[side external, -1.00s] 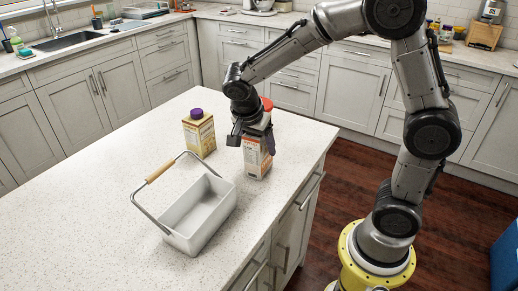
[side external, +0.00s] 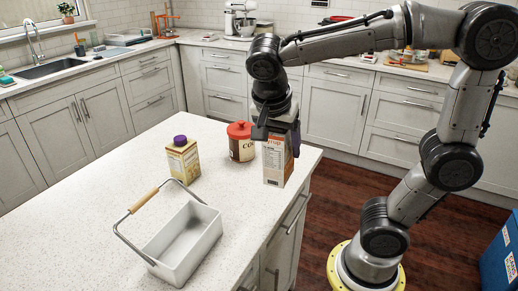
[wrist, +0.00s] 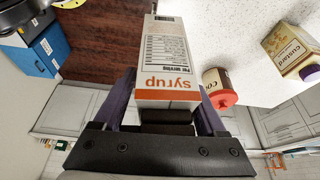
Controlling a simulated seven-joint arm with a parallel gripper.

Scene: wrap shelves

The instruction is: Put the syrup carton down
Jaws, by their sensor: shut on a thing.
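The syrup carton (side external: 275,162), white and grey with an orange band, is upright in my gripper (side external: 277,134) near the counter's right edge. In the wrist view, the purple fingers of my gripper (wrist: 167,90) flank the carton (wrist: 168,55), with the orange "syrup" band nearest the palm. My gripper is shut on its upper part. The side view does not make clear whether the carton's base touches the counter (side external: 100,215) or hangs a little above it.
A red-lidded canister (side external: 241,142) stands just left of the carton. A yellow custard carton (side external: 183,158) with a purple cap stands farther left. A white basket (side external: 183,245) with a raised wooden handle sits in front. Bare counter lies between the basket and syrup carton.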

